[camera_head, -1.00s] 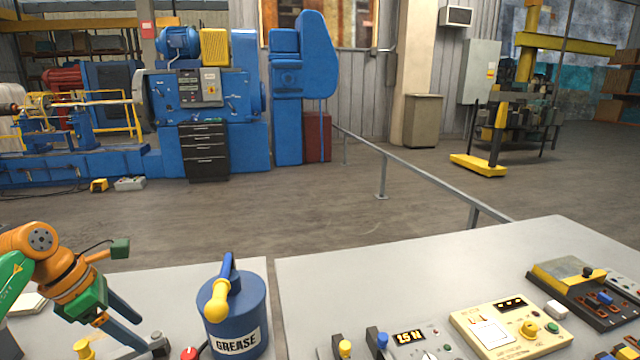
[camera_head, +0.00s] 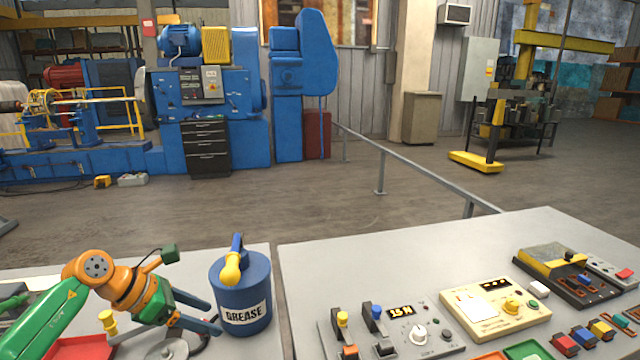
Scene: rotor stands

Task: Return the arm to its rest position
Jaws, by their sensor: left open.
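My left arm, green and orange, comes in from the lower left over the left table. My left gripper (camera_head: 214,318) has two dark blue fingers spread apart, with nothing seen between them. It points right, and its tips are close to the lower left side of the blue grease can (camera_head: 240,295); I cannot tell whether they touch it. The can stands upright and has a yellow and blue top. My right arm and gripper are not in view.
A round grey metal piece (camera_head: 167,349) and a red tray (camera_head: 80,348) lie below my left arm. The right table (camera_head: 400,262) carries a switch panel (camera_head: 392,333), a cream control box (camera_head: 493,311) and small coloured parts. The right table's back left is clear.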

